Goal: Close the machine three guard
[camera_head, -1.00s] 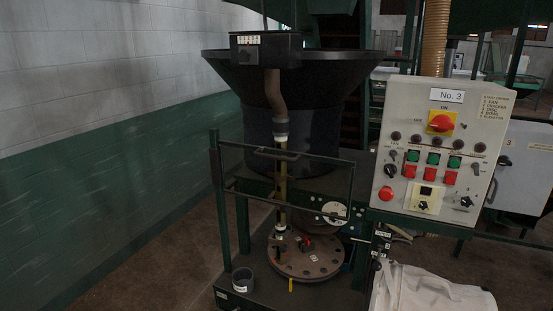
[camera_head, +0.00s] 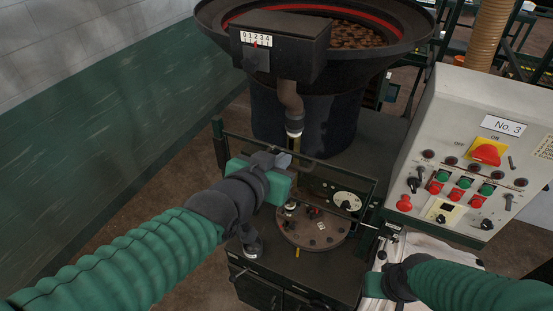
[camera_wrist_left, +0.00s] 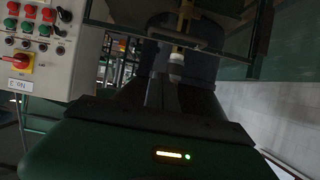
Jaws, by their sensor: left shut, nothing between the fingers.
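The machine three guard is a dark bar frame (camera_head: 325,167) around the round brown plate (camera_head: 312,230), below the black hopper. My left gripper (camera_head: 270,160) reaches in from the left with its green body over the guard's left part. Its dark fingers are shut and empty, close to the guard's upper bar; I cannot tell whether they touch it. The left wrist view shows the dark fingers (camera_wrist_left: 172,92) pointing at the machine. My right gripper (camera_head: 374,286) is low at the right, near a white bag, and its fingers are not clear.
A control panel labelled No. 3 (camera_head: 475,150) stands right of the guard, with red and green buttons. The black hopper (camera_head: 345,85) and the black box with a 01234 scale (camera_head: 280,45) hang over the plate. A white bag (camera_head: 405,255) lies below the panel.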

